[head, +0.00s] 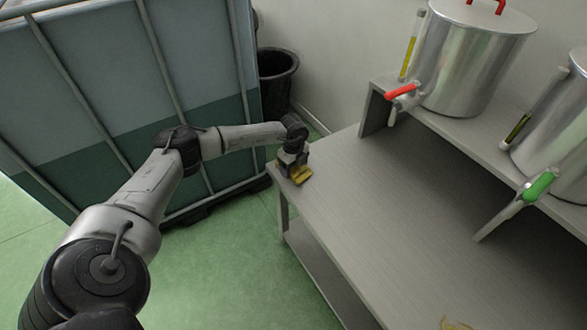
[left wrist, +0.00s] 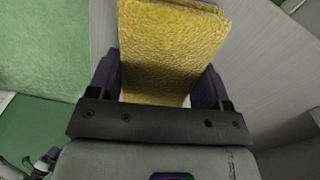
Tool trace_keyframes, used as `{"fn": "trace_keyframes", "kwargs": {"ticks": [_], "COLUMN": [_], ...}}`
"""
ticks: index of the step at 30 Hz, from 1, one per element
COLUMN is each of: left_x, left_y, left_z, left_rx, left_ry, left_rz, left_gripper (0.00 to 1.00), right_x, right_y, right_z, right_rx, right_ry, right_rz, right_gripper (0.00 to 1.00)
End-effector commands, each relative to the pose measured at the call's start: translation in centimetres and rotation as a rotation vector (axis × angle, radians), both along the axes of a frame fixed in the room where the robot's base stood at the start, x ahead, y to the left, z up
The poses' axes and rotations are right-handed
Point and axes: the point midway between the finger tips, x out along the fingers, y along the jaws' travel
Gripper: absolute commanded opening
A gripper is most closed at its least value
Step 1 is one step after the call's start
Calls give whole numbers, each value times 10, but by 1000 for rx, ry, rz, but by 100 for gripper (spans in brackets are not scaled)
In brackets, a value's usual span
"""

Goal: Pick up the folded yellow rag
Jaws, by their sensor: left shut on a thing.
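The folded yellow rag (left wrist: 168,48) fills the upper middle of the left wrist view, between the two dark fingers of my left gripper (left wrist: 160,85). My left gripper (head: 294,168) is over that corner and shut on the rag. I cannot tell whether the rag still touches the table top.
Two steel tanks stand on a raised shelf at the right, one with a red-handled tap (head: 401,92), one with a green-handled tap (head: 538,187). A large caged container (head: 120,90) stands at the left, a black bin (head: 276,75) behind. The table's middle is clear.

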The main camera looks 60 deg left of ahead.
Motion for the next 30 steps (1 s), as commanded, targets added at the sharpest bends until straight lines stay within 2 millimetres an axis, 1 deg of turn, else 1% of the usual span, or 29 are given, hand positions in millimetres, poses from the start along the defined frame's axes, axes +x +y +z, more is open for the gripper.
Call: {"fn": "trace_keyframes", "kwargs": {"ticks": [1,3,9,13,17,22,23,30], "left_x": [0,0,0,0,0,0,-3,-27], "left_y": [0,0,0,0,0,0,-6,-46], "left_z": [0,0,1,7,21,49,49,77], "left_rx": [0,0,0,0,0,0,0,1], "left_ry": [0,0,0,-1,-1,-2,1,1], "left_rz": [0,0,0,0,0,1,-4,-5], "left_gripper": [52,48,48,48,48,48,48,48], "right_x": [0,0,0,0,0,0,0,0], "right_y": [0,0,1,2,2,3,3,3], "right_z": [0,0,1,5,13,30,31,56], "right_rx": [0,0,3,7,8,10,10,9], "right_ry": [0,0,-1,0,0,1,1,0], "right_rz": [0,0,-2,-4,-6,-6,-6,-6], "right_gripper": [43,43,43,43,43,43,43,43]}}
